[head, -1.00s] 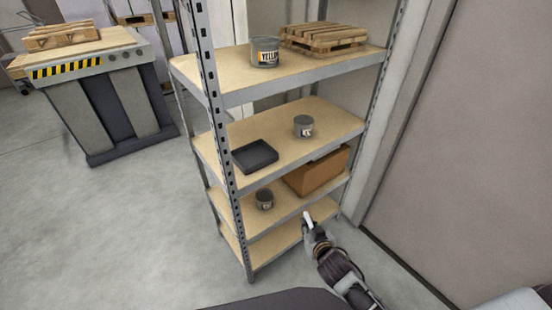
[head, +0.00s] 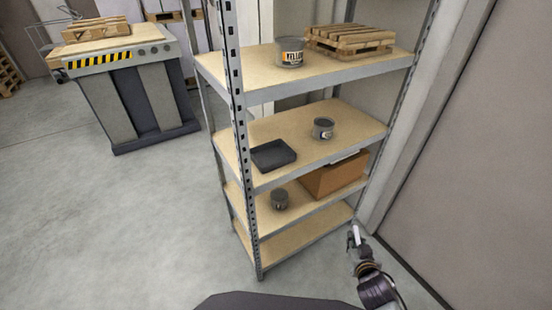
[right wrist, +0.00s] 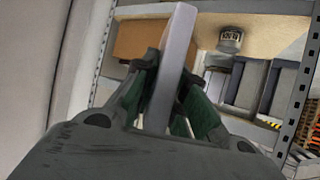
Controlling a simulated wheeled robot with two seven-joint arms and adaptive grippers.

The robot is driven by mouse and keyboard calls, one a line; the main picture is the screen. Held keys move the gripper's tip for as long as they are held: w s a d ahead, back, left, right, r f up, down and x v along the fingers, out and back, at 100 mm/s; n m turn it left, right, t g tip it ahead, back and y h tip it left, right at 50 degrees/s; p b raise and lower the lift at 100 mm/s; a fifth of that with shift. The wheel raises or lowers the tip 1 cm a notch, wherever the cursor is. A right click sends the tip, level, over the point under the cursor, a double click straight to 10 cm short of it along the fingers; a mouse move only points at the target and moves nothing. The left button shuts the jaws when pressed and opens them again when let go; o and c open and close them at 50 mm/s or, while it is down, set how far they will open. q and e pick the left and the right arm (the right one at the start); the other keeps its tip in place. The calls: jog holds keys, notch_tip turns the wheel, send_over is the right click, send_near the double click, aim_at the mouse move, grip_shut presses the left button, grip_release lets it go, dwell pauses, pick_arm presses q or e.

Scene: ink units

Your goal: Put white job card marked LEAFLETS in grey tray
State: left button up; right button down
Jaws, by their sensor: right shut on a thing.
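The grey tray (head: 273,157) is a dark, shallow tray on the shelf level below the top one, near its left front corner. My right gripper (head: 355,241) is low at the right of the rack, apart from the tray. It is shut on a white card (head: 356,232). In the right wrist view the card (right wrist: 175,55) stands up between the fingers (right wrist: 172,85), seen nearly edge-on. Its lettering cannot be read. My left gripper is not in view.
The metal rack's upright (head: 236,90) stands in front of the shelves. A tin (head: 323,128) shares the tray's level. Below are a brown box (head: 333,177) and another tin (head: 280,199). A top tin (head: 290,52) stands beside small pallets (head: 350,40). Floor at left is clear.

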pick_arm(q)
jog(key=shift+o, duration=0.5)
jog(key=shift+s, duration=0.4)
